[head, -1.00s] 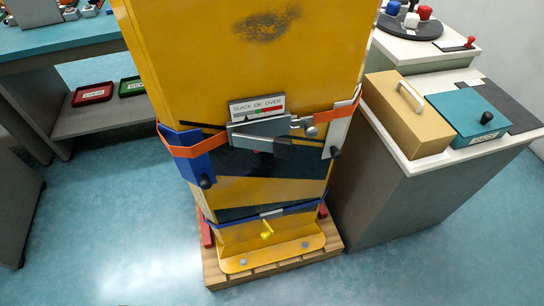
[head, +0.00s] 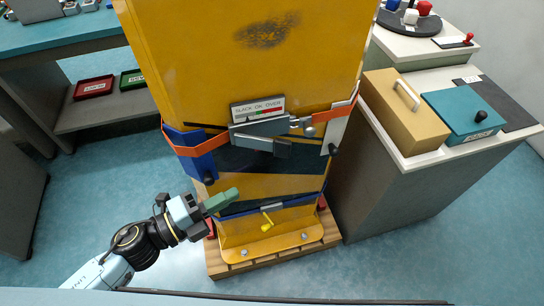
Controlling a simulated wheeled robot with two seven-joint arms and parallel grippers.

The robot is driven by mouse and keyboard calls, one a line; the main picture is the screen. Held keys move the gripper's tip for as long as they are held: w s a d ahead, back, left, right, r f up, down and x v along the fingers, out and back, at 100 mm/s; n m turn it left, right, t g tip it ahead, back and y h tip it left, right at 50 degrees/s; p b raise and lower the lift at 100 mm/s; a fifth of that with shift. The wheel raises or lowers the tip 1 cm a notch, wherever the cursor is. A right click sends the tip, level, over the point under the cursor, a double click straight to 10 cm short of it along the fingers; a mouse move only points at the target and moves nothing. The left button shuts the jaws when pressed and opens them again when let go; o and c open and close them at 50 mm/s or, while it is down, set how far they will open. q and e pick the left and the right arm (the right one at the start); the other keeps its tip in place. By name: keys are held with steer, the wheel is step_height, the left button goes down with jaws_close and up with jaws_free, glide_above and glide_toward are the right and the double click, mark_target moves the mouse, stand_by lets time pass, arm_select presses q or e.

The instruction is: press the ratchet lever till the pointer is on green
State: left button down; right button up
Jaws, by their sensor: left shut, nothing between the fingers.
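A grey ratchet (head: 262,127) sits on an orange strap (head: 341,107) around the front of a tall yellow machine (head: 248,60). Its lever (head: 282,149) hangs just below the ratchet body, with a dark grip. Above it a gauge (head: 257,107) reads SLACK OK OVER over white, green and red bands; the pointer is too small to place surely. My left gripper (head: 222,199) has greenish fingers, shut and empty. It is below and left of the lever, apart from it, in front of the machine's lower part. My right gripper is out of view.
A blue corner guard (head: 197,154) with a dark knob is left of the ratchet, a white one (head: 333,134) right. A yellow handle (head: 267,219) is low on the machine, which stands on a wooden pallet (head: 275,256). A grey cabinet (head: 405,185) stands close at right.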

arm_select(q)
steer(key=shift+s+d+r, duration=0.1)
steer(key=shift+d+r, duration=0.05)
steer(key=shift+r, duration=0.05)
steer(key=p, duration=0.1)
glide_toward(288, 153)
steer(key=d, duration=0.3)
steer(key=shift+w+d, duration=0.4)
steer(key=shift+w, duration=0.45)
steer(key=shift+w+d, duration=0.4)
steer(key=shift+w, duration=0.5)
steer(key=shift+w+d, duration=0.1)
